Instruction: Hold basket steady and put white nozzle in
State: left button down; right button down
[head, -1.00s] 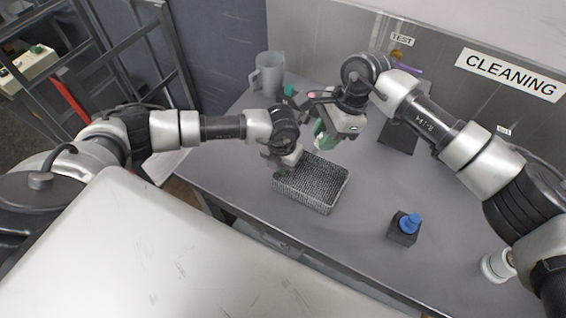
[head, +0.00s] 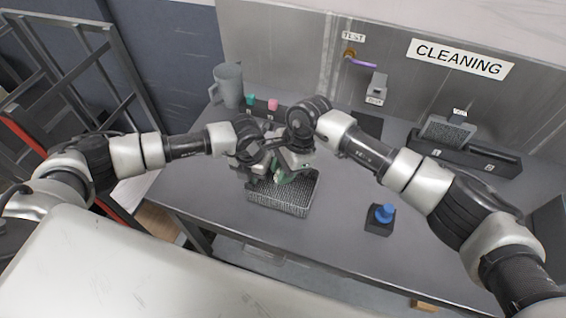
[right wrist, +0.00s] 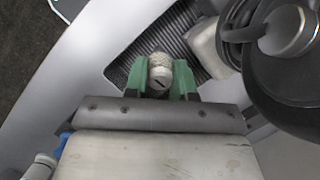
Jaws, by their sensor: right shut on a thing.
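The mesh basket (head: 288,204) stands on the grey table. It also shows in the right wrist view (right wrist: 141,45) behind the fingers. My right gripper (head: 283,176) is over the basket. In the right wrist view its green fingers (right wrist: 160,80) are shut on the white nozzle (right wrist: 160,66), which has a ridged, rounded end pointing toward the basket. The nozzle's depth relative to the basket rim is unclear. My left gripper (head: 254,172) is at the basket's back-left edge; its fingers are hidden, so its grip cannot be told.
A blue-topped piece on a black block (head: 380,218) stands right of the basket. A grey jug (head: 229,86) and a dark holder with green and pink pieces (head: 262,106) are at the back left. A black rack (head: 465,152) stands at the back right.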

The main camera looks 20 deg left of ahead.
jog(key=shift+f, duration=0.35)
jog(key=shift+f, duration=1.35)
jog(key=c, duration=0.8)
grip_release()
jog(key=shift+c, duration=0.2)
jog(key=v, duration=1.2)
pick_arm(q)
jog(key=c, duration=1.8)
grip_release()
jog(key=o, duration=0.5)
jog(key=shift+o, duration=0.2)
jog(key=shift+r, duration=0.1)
